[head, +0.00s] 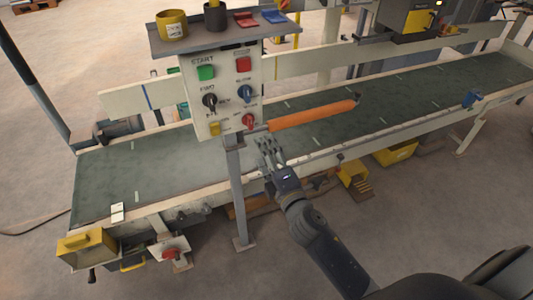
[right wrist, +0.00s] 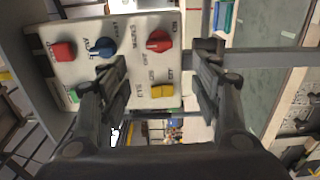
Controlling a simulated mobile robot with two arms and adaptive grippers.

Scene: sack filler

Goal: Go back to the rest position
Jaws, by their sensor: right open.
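My right gripper (head: 270,150) is open and empty, in front of the conveyor's near edge, just below the lower right corner of the control panel (head: 226,92). In the right wrist view the two fingers (right wrist: 160,90) stand apart with the panel face (right wrist: 78,28) beyond them. A red knob (right wrist: 159,41) and a yellow button (right wrist: 162,91) show between the fingers. I cannot tell whether a finger touches the panel. My left gripper is not in view.
An orange bar (head: 312,116) reaches from the panel over the green conveyor belt (head: 400,98). The panel's post (head: 239,195) stands left of my right arm. A shelf (head: 225,36) above holds a yellow mug (head: 172,25). Floor (head: 440,190) is clear at right.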

